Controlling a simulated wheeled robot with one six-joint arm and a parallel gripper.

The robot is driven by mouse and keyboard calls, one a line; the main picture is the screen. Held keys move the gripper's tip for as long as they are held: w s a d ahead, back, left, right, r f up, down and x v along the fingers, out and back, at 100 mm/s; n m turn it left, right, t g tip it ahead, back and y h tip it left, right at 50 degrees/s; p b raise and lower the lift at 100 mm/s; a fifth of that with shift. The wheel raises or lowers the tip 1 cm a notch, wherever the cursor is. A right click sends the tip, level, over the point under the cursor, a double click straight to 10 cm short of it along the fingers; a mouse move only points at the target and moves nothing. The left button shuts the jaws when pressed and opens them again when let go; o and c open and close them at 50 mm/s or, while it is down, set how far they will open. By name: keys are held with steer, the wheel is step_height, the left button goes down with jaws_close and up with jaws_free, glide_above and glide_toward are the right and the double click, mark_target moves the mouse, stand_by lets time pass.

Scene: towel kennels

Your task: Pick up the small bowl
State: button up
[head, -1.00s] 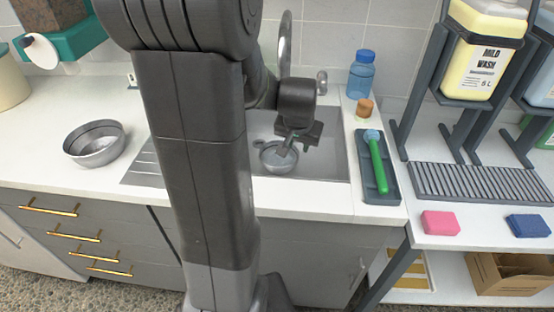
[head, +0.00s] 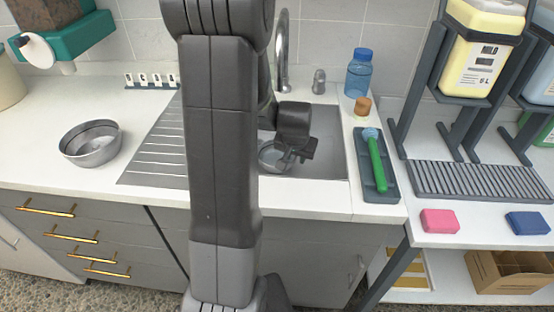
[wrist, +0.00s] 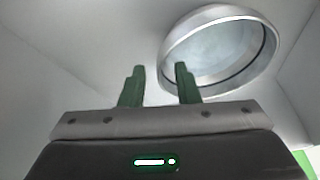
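The small metal bowl (head: 268,158) sits in the sink in the head view, partly hidden by my arm and gripper. In the wrist view the bowl (wrist: 222,48) is at the upper right, its round rim and grey inside showing. My gripper (head: 287,161) is over the sink at the bowl's right side. In the wrist view my gripper (wrist: 159,75) has its two green fingers apart with nothing held. The bowl's left rim shows between them, and the right finger overlaps the bowl. I cannot tell how far the fingertips are from the rim.
A larger metal bowl (head: 90,146) stands on the counter at the left. The faucet (head: 282,50) rises behind the sink. Right of the sink are a tray (head: 368,190) with a green-handled brush (head: 376,160), an orange-capped jar (head: 362,106) and a blue bottle (head: 358,75).

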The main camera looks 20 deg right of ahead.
jaws_close()
steer(key=shift+r, duration=0.1)
